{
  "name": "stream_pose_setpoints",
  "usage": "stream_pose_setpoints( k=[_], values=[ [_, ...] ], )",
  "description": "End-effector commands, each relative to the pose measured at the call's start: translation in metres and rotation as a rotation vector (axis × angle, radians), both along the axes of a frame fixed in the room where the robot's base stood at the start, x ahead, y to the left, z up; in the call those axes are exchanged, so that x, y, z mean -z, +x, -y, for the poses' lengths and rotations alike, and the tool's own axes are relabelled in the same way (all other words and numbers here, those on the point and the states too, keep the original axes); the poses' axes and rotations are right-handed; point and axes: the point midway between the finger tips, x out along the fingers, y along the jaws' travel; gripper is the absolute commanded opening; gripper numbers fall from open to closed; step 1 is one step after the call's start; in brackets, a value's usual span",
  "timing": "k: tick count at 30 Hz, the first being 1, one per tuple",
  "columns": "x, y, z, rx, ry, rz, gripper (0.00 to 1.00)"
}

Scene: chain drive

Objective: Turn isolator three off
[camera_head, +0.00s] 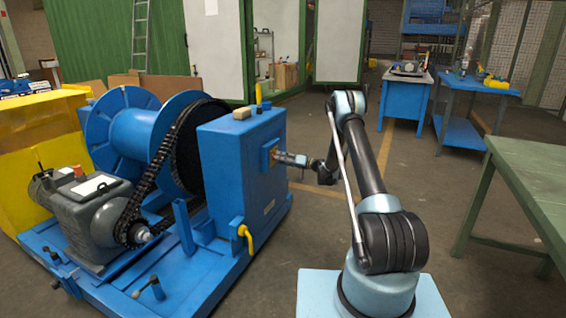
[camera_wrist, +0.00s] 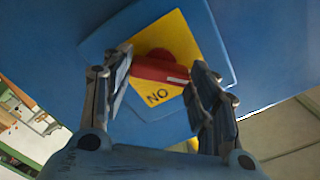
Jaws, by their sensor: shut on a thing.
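The isolator is a red rotary handle (camera_wrist: 160,69) on a yellow plate (camera_wrist: 181,38), set in a blue square housing on the blue cabinet (camera_head: 233,172). In the wrist view the red bar lies nearly level, tilted slightly down to the right. Letters below it read "NO" in this picture, perhaps "ON" upside down. My gripper (camera_wrist: 159,72) is shut on the red handle, one finger at each end of the bar. In the head view my gripper (camera_head: 286,158) reaches the cabinet's right face and hides most of the isolator. No number shows on it.
The cabinet stands on a blue base beside a blue drum (camera_head: 125,128) with a black chain (camera_head: 158,172) and a grey motor (camera_head: 88,205). A yellow handle (camera_head: 246,238) juts out low on the cabinet. A green table (camera_head: 525,185) stands at the right. Floor between is clear.

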Motion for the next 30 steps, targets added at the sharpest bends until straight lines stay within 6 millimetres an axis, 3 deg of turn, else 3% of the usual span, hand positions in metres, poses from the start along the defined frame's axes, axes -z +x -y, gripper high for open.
stream_pose_setpoints(
  k=[13,14,16,30],
  values=[
    [0.0011,-0.0004,-0.0012,-0.002,-0.006,0.010,0.30],
    [0.0011,-0.0003,-0.0012,-0.002,-0.006,0.010,0.59],
    [0.0010,-0.0001,-0.0009,-0.001,-0.005,0.009,0.74],
    [-0.0001,-0.0014,0.0062,0.001,-0.003,0.008,0.74]
  ],
)
